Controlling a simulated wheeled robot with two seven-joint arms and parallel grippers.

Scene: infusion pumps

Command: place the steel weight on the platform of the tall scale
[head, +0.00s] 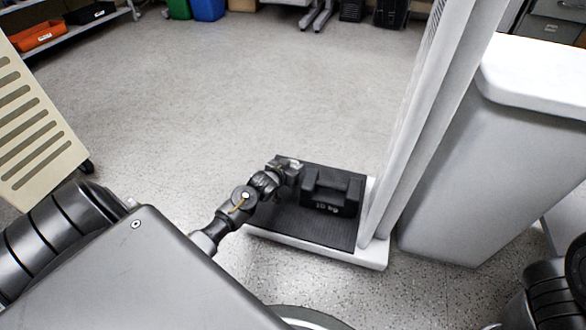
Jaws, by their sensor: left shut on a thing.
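The steel weight (331,203) is a dark block with a raised handle and white lettering that looks like "10 kg". It is over the black ribbed platform (300,228) of the tall scale, within its edges and towards the column side. The scale's white column (421,125) rises at the platform's right. My left gripper (296,170) reaches in from the left and is shut on the weight at its left end. The fingertips are small and partly hidden. I cannot tell whether the weight's underside touches the platform. My right gripper is out of view.
A white-topped grey cabinet (455,175) stands close right of the scale. A beige slatted panel (35,130) on a caster is at the left. The floor (240,80) beyond the scale is open. Shelves and bins (208,9) line the back.

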